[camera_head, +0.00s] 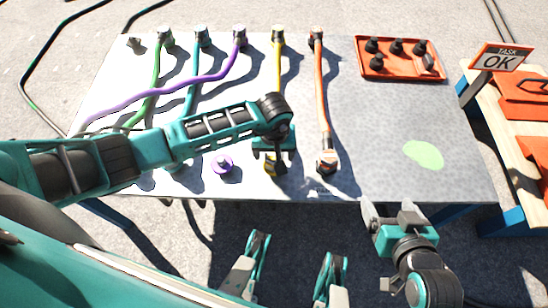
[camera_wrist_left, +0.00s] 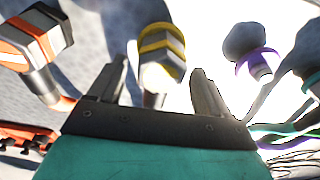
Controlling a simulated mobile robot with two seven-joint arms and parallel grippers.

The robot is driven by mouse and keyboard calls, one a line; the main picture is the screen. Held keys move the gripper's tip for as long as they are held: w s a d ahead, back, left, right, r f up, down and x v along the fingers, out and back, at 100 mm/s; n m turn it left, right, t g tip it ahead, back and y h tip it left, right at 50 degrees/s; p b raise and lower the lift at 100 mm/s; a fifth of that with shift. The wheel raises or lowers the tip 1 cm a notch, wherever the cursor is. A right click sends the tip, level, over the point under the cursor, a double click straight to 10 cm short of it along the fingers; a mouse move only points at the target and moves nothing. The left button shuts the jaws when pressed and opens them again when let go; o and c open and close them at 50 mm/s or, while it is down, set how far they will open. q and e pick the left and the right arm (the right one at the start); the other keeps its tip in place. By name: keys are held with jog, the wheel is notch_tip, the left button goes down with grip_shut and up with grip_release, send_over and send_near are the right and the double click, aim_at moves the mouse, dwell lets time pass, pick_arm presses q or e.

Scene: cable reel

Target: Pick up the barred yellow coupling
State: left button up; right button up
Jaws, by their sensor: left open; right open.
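The yellow coupling (camera_wrist_left: 162,58) is a grey, angular plug with yellow bands, seen in the left wrist view. In the head view only a small part of the yellow coupling (camera_head: 271,169) shows, near the front edge of the table, below my left gripper (camera_head: 270,158). The left gripper is open. In the left wrist view its two fingers (camera_wrist_left: 158,75) stand on either side of the coupling in the picture; I cannot tell whether they touch it. My right gripper (camera_head: 396,214) is open and empty at the table's front edge.
An orange coupling (camera_head: 326,163) lies right of the yellow one, a purple coupling (camera_head: 223,165) left of it. Green, teal, purple, yellow and orange cables run from the back. A red tray (camera_head: 375,72) with black knobs stands back right. The right table area with a green patch (camera_head: 423,155) is clear.

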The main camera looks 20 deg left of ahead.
pick_arm(q)
jog(key=shift+f, duration=0.25)
jog(key=shift+c, duration=0.4)
jog(key=shift+r, duration=0.1)
jog(key=c, duration=1.1)
